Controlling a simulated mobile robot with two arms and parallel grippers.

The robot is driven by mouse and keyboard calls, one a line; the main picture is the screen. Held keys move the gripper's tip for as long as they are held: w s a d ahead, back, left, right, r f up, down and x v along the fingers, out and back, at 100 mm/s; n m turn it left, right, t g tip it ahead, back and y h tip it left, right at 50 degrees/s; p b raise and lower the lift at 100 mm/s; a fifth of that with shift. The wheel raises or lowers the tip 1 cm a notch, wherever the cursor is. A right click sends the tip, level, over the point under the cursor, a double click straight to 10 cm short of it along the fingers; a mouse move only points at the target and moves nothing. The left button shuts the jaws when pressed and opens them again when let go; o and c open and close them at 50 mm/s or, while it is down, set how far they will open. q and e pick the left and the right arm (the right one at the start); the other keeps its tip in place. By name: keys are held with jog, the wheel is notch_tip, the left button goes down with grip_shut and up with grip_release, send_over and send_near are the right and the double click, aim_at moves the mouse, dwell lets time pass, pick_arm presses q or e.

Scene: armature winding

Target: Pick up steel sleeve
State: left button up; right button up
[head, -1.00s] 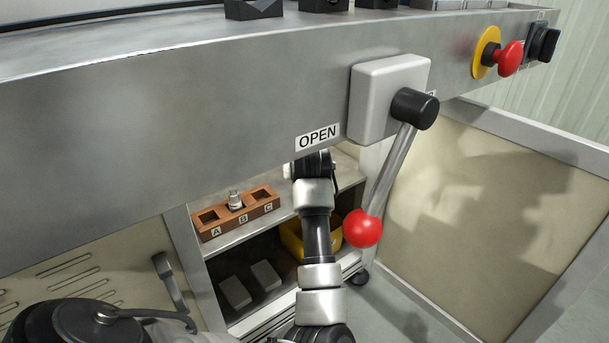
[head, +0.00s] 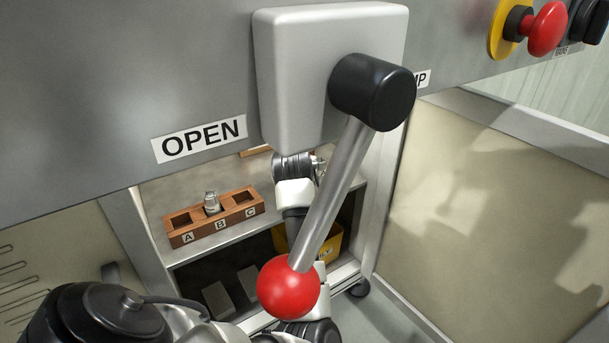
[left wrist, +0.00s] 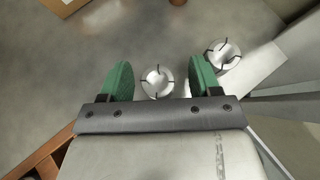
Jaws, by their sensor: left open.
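My left gripper (left wrist: 160,76) is open, with two green fingers in the left wrist view. A round steel piece with dark notches (left wrist: 157,82) lies between the fingers, with a gap on each side. A second, similar steel piece (left wrist: 222,52) stands beyond the right finger. I cannot tell which of the two is the steel sleeve. In the head view my left arm reaches into the shelf under the bench, and its fingers are hidden. Another small steel part (head: 211,203) stands in compartment B of the wooden rack (head: 188,238). My right gripper is not in view.
A lever with a red ball (head: 288,288) hangs in front of my arm. The bench front with the OPEN label (head: 200,138) is above the shelf. A yellow bin (head: 332,245) and grey blocks sit lower down.

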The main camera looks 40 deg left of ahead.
pick_arm(q)
jog(key=shift+s+r, duration=0.1)
jog(key=c, duration=1)
